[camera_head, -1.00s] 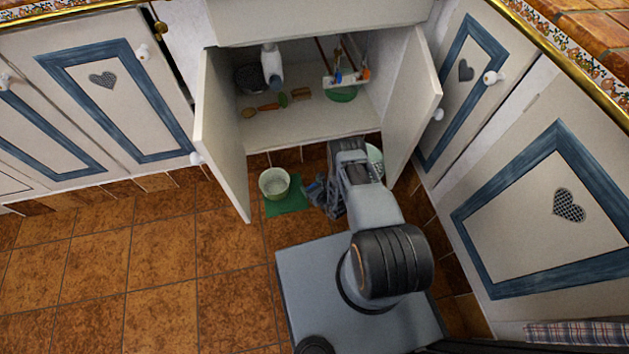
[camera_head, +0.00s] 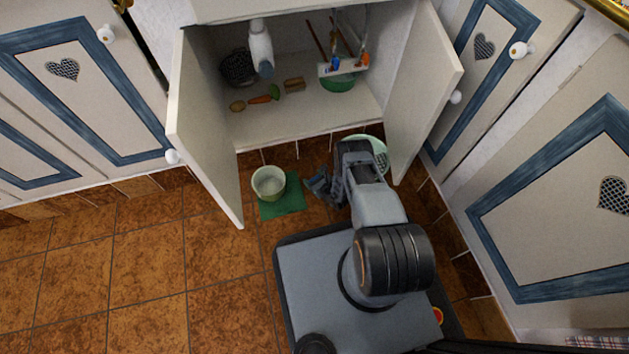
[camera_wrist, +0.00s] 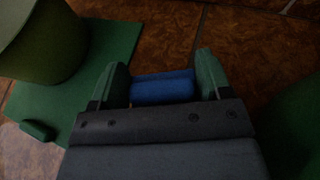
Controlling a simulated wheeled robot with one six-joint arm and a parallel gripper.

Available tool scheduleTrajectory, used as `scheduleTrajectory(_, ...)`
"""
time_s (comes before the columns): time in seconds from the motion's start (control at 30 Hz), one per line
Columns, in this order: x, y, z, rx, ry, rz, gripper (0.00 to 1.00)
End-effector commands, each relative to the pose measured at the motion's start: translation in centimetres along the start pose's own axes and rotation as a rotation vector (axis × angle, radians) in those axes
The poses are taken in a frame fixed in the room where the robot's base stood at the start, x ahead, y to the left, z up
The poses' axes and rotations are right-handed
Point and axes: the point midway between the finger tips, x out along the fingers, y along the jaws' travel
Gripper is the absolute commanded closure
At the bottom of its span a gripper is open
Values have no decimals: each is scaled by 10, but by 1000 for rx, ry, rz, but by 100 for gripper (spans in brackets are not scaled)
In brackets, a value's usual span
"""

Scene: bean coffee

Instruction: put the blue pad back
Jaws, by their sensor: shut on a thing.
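A blue pad (camera_wrist: 163,88) sits between the two green-faced fingers of my gripper (camera_wrist: 164,76) in the wrist view, and the gripper is shut on it. In the head view my gripper (camera_head: 318,184) is low over the tiled floor, in front of the open cabinet. It is just right of a green mat (camera_head: 290,205). The pad is too small and shaded to make out clearly in the head view. A pale green pot (camera_head: 269,184) stands on the mat, and both also show at the left of the wrist view.
The open cabinet's shelf (camera_head: 290,128) holds a white bottle (camera_head: 261,45), a dark basket (camera_head: 238,68), brushes and a green bowl (camera_head: 338,84). Its doors stand open on both sides. A pale bowl (camera_head: 380,150) is partly behind my arm. Floor at left is clear.

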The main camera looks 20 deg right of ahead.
Motion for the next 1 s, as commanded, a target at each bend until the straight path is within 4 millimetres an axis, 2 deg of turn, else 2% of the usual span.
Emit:
scheduleTrajectory(0.03, 3, 1, -6, -1, -1, 2, 52)
scheduleTrajectory(0.43, 3, 0, -6, -1, -2, 0, 52)
scheduleTrajectory(0.47, 4, 0, -7, -1, -1, 0, 28)
scheduleTrajectory(0.7, 3, -1, -6, -1, -1, -2, 5)
scheduleTrajectory(1.0, 2, -1, -5, -1, -1, -2, 3)
